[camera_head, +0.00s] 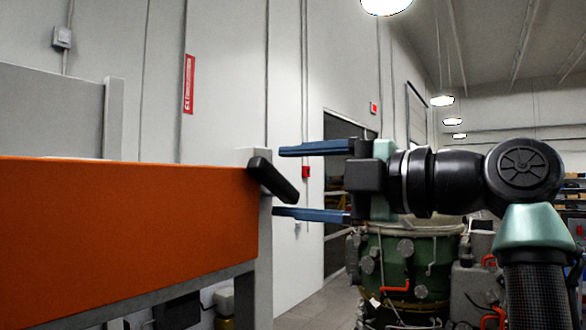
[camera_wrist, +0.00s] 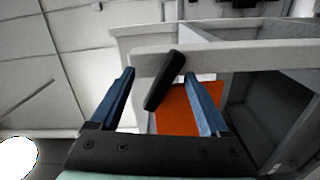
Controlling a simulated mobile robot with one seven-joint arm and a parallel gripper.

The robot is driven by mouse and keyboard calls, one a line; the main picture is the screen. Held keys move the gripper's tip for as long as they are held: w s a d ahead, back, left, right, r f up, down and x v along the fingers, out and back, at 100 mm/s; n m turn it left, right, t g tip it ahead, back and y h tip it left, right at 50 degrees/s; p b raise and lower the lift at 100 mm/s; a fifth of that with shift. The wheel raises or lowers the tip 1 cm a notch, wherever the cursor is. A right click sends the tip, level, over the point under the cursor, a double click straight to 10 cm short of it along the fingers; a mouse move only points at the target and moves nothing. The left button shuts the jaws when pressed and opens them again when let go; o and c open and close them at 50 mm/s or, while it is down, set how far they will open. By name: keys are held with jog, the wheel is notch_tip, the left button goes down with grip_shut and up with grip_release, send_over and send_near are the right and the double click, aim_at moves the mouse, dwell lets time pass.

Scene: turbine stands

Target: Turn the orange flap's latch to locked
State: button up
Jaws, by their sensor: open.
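The orange flap (camera_head: 130,225) fills the lower left of the head view, and part of it shows in the wrist view (camera_wrist: 174,110). Its black latch handle (camera_head: 273,180) sits at the flap's right end, on the grey frame post, tilted down to the right. In the wrist view the latch (camera_wrist: 164,80) lies between the two blue fingers, slanted. My gripper (camera_head: 288,181) is open, one finger above and one below the latch's level, with the fingertips close to the latch. In the wrist view the fingers (camera_wrist: 160,82) show no clear contact with it.
A grey frame post (camera_head: 264,270) stands at the flap's right end. A green turbine assembly (camera_head: 415,265) with pipes stands behind my arm. A grey panel (camera_head: 50,115) rises behind the flap. Open floor (camera_head: 308,300) shows between the post and the turbine.

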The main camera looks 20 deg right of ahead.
jog(key=shift+s+d+f, duration=0.1)
jog(key=shift+f, duration=0.55)
jog(key=shift+b+v, duration=0.3)
jog(key=shift+v, duration=2.1)
jog(key=shift+r, duration=0.2)
jog(key=c, duration=0.3)
notch_tip(320, 180, up, 6)
jog(key=p, duration=0.6)
jog(key=shift+p, duration=0.3)
jog(key=shift+c, duration=0.4)
notch_tip(320, 180, down, 6)
jog(key=s+d+m+b, duration=0.1)
jog(key=d+m+b, duration=0.1)
jog(key=m+b, duration=0.15)
jog(key=shift+m, duration=0.25)
jog(key=shift+s+a+p+x, duration=0.15)
jog(key=shift+p+x, duration=0.25)
jog(key=shift+x, duration=1.65)
jog(key=shift+s+a+p+x, duration=0.15)
jog(key=shift+p+x, duration=0.25)
jog(key=shift+x, duration=1.6)
grip_shut()
